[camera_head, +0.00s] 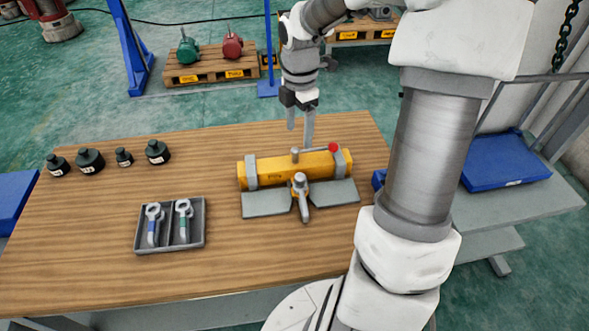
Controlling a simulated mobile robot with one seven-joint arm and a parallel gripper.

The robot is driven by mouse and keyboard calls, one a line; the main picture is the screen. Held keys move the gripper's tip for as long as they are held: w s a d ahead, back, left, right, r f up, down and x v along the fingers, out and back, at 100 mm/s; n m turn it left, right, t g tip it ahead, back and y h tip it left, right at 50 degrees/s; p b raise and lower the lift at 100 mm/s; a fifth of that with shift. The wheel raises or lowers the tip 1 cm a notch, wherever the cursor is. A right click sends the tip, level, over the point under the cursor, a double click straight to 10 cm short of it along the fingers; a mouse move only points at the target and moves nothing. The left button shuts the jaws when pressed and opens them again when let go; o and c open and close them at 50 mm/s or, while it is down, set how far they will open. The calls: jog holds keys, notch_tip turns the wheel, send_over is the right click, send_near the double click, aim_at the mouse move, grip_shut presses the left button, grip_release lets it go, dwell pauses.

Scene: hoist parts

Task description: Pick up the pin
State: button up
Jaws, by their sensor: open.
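A yellow cylindrical hoist part (275,168) with grey bands lies on grey plates on the wooden table. A short grey pin-like piece (295,155) stands up at its top middle, and a red knob (333,147) is near its right end. A grey eye-ended piece (300,186) sits at its front. A grey tray (202,235) at the left front holds two eye-ended pins, one with a blue band (152,226) and one with a green band (184,221). I cannot tell which piece is the pin meant. My gripper (300,136) is open, pointing down above or behind the yellow part, with nothing visible between its fingers.
Several dark green weights (90,161) stand at the table's left back. The wooden table (100,250) is clear around the tray. My arm covers the table's right side. A blue tray (497,160) lies on a grey bench at the right; pallets (210,74) stand behind.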

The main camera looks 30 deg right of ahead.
jog(key=b, duration=0.1)
send_over(300, 176)
jog(key=f, duration=1.1)
jog(key=shift+a+f, duration=0.1)
jog(key=shift+a, duration=0.2)
jog(key=shift+s+d+f+b, duration=0.1)
jog(key=shift+d+f+b, duration=0.1)
jog(key=shift+f, duration=1.35)
jog(key=shift+d+f+b, duration=0.1)
jog(key=shift+f+b, duration=0.1)
jog(key=shift+f, duration=1.3)
grip_shut()
jog(key=shift+r, duration=0.1)
